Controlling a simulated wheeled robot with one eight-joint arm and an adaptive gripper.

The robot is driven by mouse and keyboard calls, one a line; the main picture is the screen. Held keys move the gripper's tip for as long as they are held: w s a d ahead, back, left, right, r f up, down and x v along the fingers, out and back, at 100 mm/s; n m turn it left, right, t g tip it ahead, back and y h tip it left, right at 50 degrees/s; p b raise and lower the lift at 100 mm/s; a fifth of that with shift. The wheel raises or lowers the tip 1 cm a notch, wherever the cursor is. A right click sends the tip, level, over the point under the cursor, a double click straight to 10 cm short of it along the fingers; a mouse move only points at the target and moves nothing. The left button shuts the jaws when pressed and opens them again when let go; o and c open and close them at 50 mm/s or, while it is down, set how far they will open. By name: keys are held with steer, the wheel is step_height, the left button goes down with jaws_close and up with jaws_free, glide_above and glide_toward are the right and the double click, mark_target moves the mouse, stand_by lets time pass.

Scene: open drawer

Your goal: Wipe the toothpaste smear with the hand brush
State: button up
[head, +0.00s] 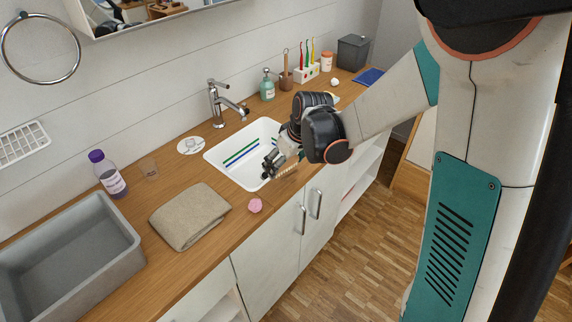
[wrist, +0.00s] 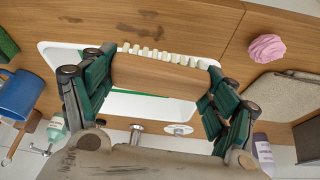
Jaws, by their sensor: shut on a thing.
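My gripper (head: 273,166) is above the near right side of the white sink. In the wrist view my gripper (wrist: 155,85) is shut on the hand brush (wrist: 160,77), a wooden block with a row of pale bristles along one edge. The brush also shows in the head view (head: 287,169), partly hidden by the fingers. A green and blue striped streak (head: 241,154) lies in the sink basin and looks like the toothpaste smear.
The sink (head: 219,163) has a tap (head: 215,104) behind it. A pink lump (head: 255,205), folded towel (head: 189,216), purple-capped bottle (head: 108,174) and grey tub (head: 66,258) are left. A soap bottle (head: 267,86), toothbrush holder (head: 306,72) and blue mug (wrist: 17,94) are also on the counter.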

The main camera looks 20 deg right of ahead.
steer(key=shift+r+p, duration=0.7)
steer(key=shift+r, duration=0.6)
